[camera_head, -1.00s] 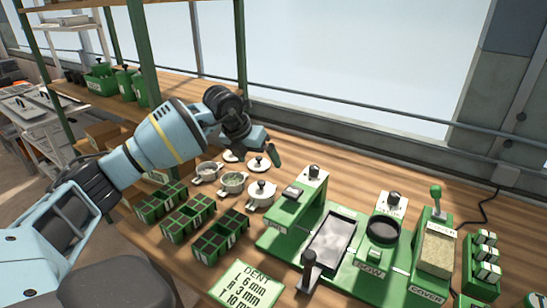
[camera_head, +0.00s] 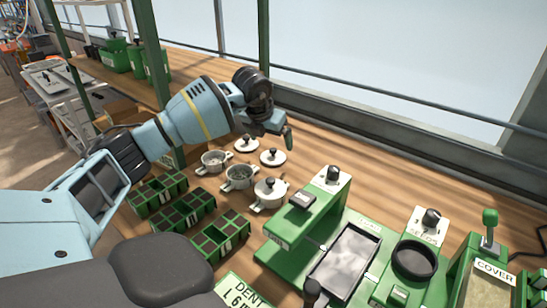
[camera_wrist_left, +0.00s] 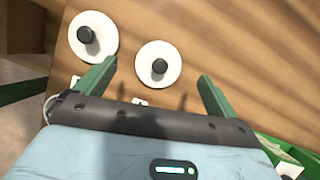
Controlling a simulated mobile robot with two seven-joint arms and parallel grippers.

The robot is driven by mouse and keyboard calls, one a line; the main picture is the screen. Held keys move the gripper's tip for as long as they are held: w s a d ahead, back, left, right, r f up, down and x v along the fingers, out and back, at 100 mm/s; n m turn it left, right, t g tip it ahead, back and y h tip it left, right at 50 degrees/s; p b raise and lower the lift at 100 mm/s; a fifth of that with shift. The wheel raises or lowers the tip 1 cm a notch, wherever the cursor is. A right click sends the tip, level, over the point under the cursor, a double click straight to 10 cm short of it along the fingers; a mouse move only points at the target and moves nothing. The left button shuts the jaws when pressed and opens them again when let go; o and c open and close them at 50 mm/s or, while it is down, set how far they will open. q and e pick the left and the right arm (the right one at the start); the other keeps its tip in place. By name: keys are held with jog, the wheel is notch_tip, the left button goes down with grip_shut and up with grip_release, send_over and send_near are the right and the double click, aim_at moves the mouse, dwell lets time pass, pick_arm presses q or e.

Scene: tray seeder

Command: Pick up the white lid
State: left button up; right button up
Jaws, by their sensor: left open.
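Two round white lids with dark knobs lie on the wooden bench: one at the back left (camera_head: 246,145) and one nearer the front right (camera_head: 272,158). Both show in the left wrist view, the left one (camera_wrist_left: 93,38) beyond my left finger and the right one (camera_wrist_left: 159,66) between the two fingers. My left gripper (camera_head: 281,131) is open and empty, above and just behind the right lid. In the left wrist view its green fingers (camera_wrist_left: 156,70) stand apart on either side of that lid, with no contact seen. My right gripper is out of view.
Two open pots (camera_head: 213,161) (camera_head: 238,178) and a lidded pot (camera_head: 268,195) stand in front of the lids. Green cell trays (camera_head: 187,213) are at the left front. A green seeding station (camera_head: 300,235) fills the right. A green shelf post (camera_head: 263,35) rises behind my gripper.

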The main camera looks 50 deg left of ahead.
aim_at(273, 149)
pick_arm(q)
jog(key=shift+f, duration=0.35)
jog(key=x, duration=0.4)
jog(key=shift+d+f, duration=0.1)
jog(key=shift+f, duration=0.15)
jog(key=c, duration=1)
jog(key=shift+c, duration=0.2)
jog(key=shift+r, duration=0.1)
